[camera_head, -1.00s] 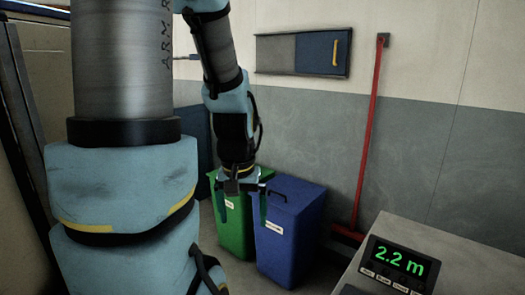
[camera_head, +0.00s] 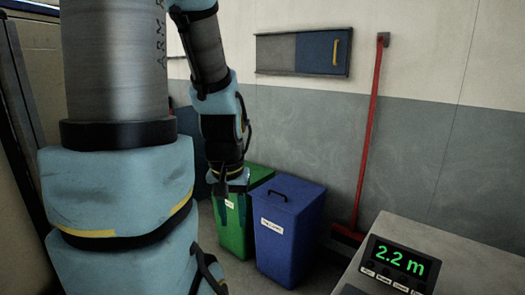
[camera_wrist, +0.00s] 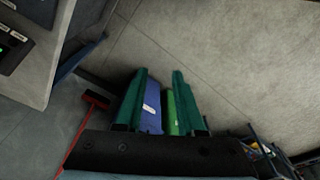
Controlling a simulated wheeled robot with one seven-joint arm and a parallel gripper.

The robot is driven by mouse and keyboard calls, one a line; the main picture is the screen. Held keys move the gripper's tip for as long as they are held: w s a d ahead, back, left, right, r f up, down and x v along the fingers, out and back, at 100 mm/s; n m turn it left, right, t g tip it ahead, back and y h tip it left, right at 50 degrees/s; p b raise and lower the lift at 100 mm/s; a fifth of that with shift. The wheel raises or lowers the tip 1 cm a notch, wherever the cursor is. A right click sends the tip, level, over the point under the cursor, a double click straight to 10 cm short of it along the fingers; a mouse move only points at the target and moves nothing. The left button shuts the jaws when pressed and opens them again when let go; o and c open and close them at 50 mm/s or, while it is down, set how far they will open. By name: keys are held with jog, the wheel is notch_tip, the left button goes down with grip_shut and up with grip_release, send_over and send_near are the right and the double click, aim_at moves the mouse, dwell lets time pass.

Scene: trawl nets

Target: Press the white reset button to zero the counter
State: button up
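The counter (camera_head: 400,262) stands at the lower right of the head view, with a green readout of "2.2 m" and a row of small labelled buttons below it. The buttons are too small to tell which is the white reset button. Part of the counter's dark panel (camera_wrist: 12,45) shows at the upper left of the wrist view. My gripper (camera_head: 230,208) hangs in the air in front of the bins, well to the left of the counter. In the wrist view my gripper (camera_wrist: 160,72) has its two green fingers apart with nothing held between them.
A grey bench top (camera_head: 432,240) carries the counter. A blue bin (camera_head: 288,235) and a green bin (camera_head: 237,232) stand on the floor left of it. A red-handled broom (camera_head: 369,130) leans on the wall. A sliding panel (camera_head: 302,52) is on the wall.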

grip_shut()
dwell(0.9)
